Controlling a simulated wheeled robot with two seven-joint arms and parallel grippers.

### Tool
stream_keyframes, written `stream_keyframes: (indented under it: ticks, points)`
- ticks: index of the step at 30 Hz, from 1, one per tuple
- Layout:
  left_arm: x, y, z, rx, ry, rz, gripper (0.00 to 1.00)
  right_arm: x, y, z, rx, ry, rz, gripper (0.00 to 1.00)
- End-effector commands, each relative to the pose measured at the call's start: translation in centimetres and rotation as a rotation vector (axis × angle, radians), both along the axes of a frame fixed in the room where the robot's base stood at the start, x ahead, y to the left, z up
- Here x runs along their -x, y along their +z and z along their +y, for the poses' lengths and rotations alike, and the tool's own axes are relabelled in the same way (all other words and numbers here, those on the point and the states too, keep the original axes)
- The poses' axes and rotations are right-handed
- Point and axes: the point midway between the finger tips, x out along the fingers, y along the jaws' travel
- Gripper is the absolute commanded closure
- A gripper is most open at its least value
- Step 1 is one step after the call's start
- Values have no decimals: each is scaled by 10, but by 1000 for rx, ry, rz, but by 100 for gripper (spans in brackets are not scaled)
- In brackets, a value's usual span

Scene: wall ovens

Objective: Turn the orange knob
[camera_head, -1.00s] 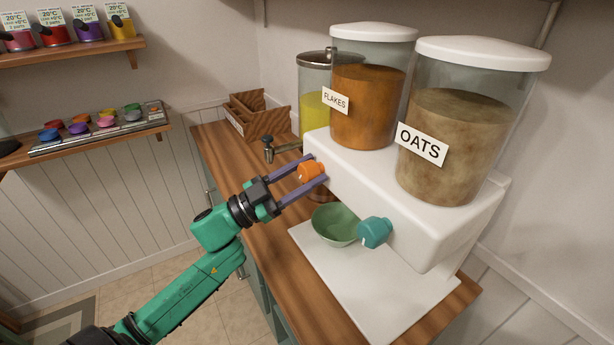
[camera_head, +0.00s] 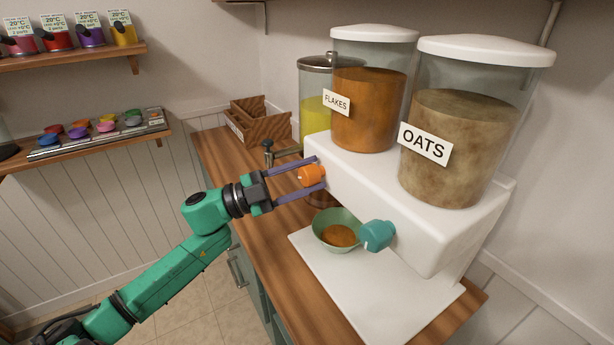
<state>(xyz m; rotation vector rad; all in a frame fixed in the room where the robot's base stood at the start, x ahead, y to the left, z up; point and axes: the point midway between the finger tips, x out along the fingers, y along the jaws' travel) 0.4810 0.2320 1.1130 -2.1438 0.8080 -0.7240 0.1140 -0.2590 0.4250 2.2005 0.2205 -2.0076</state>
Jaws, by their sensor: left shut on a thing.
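The orange knob (camera_head: 312,175) sticks out of the front of the white dispenser (camera_head: 350,185), below the jar labelled FLAKES (camera_head: 368,105). My left gripper (camera_head: 315,174) is shut on the orange knob, with one purple finger above it and one below. A green bowl (camera_head: 325,217) stands on the white base under the dispenser, and brown-orange flakes (camera_head: 340,236) lie in it. My right gripper does not show.
A teal knob (camera_head: 377,235) sits right of the bowl, below the OATS jar (camera_head: 455,145). A yellow-filled jar with a tap (camera_head: 268,148) and a wooden box (camera_head: 262,122) stand behind. Wall shelves (camera_head: 95,143) are at the left.

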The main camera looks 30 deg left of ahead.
Motion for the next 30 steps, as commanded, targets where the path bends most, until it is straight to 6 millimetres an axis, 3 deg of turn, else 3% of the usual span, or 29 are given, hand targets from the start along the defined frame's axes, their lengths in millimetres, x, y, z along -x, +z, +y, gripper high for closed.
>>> stream_keyframes:
  ticks: [8,9,11,23,30]
  points:
    - [0,-1,0,-1,1,2,100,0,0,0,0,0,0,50]
    - [0,-1,0,-1,1,2,41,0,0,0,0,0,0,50]
    - [0,-1,0,-1,1,2,18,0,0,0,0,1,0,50]
    - [3,-3,4,1,1,3,18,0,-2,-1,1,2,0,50]
    - [32,-18,36,1,3,6,18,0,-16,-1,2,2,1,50]
